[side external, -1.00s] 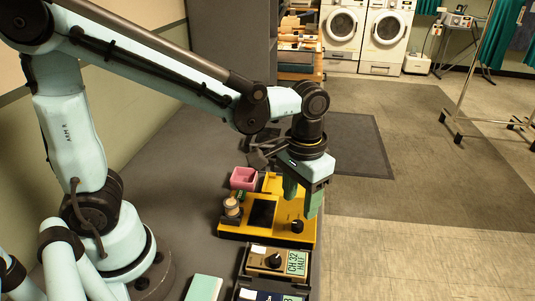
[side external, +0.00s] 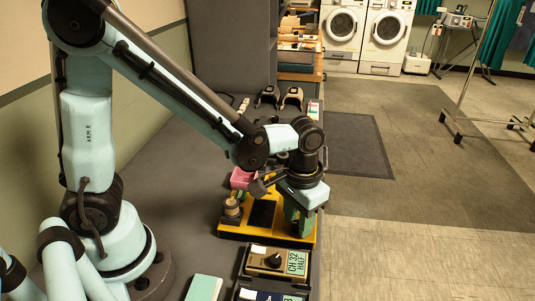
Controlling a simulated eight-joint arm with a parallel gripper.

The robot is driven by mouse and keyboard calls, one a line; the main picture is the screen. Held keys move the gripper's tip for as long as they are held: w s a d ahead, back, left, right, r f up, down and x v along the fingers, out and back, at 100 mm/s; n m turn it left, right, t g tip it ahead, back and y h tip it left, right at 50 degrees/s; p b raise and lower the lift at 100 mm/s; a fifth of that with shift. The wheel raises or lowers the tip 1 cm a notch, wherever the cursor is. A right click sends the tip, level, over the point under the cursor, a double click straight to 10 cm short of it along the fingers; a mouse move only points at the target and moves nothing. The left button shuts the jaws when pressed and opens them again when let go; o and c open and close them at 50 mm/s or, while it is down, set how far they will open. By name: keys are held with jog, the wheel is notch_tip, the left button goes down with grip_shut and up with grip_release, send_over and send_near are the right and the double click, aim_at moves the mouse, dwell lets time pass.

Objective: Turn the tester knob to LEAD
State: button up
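The yellow unit (side external: 228,229), which looks like the tester, lies on the grey bench with a dark panel (side external: 262,213) in its middle. My gripper (side external: 299,223) is lowered over its right end, green fingers pointing down at the place of the black knob. The fingers hide the knob, so its pointer is not visible. I cannot tell whether the fingers touch the knob or are closed on it. No LEAD marking is readable.
A pale green block (side external: 204,288) lies at the front.

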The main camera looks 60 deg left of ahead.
grip_shut()
jog(key=shift+m, duration=0.3)
jog(key=m, duration=0.3)
jog(key=shift+m, duration=0.3)
jog(key=m, duration=1.3)
jog(key=shift+m, duration=0.3)
